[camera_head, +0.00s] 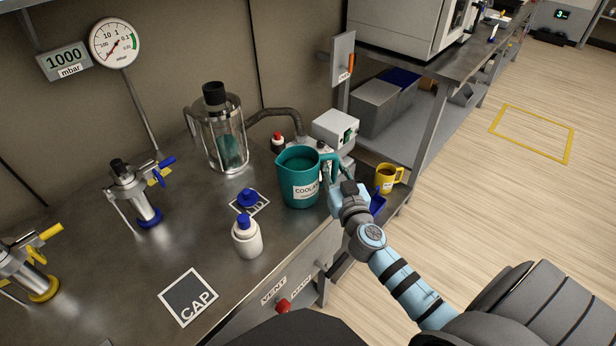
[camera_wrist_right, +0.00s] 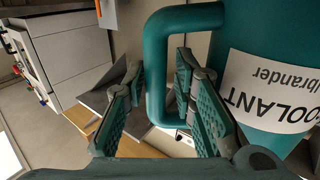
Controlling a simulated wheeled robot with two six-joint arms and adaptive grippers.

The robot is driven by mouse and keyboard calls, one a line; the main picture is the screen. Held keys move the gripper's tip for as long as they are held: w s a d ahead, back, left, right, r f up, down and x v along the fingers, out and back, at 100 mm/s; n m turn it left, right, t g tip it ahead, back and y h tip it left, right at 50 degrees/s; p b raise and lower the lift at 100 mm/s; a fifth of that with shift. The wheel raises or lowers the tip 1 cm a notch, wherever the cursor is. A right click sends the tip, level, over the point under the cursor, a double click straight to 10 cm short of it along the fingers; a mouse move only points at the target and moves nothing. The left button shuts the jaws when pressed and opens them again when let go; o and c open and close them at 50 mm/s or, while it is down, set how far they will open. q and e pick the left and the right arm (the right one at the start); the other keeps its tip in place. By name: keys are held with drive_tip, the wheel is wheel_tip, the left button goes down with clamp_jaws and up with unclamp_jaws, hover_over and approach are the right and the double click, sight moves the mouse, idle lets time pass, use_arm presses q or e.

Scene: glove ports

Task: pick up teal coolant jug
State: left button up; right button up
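The teal coolant jug (camera_head: 299,188) stands upright on the steel bench near its front edge, with its white label facing out and its handle to the right. In the right wrist view the jug (camera_wrist_right: 245,30) fills the right side, tilted by the camera angle. My right gripper (camera_head: 335,172) is at the handle's side. In the right wrist view its fingers (camera_wrist_right: 160,85) are open, one on each side of the handle's upright bar, with small gaps showing. The fingertips partly hide the handle in the head view. My left gripper is not in view.
A white bottle with a blue cap (camera_head: 247,238) and a glass vessel (camera_head: 222,140) stand left of the jug. A grey-white box (camera_head: 336,130) is close behind it. A yellow mug (camera_head: 387,178) is to the right. The CAP mat (camera_head: 189,299) lies at front left.

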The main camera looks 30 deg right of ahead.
drive_tip(key=shift+s, duration=0.1)
clamp_jaws()
drive_tip(key=shift+r, duration=0.1)
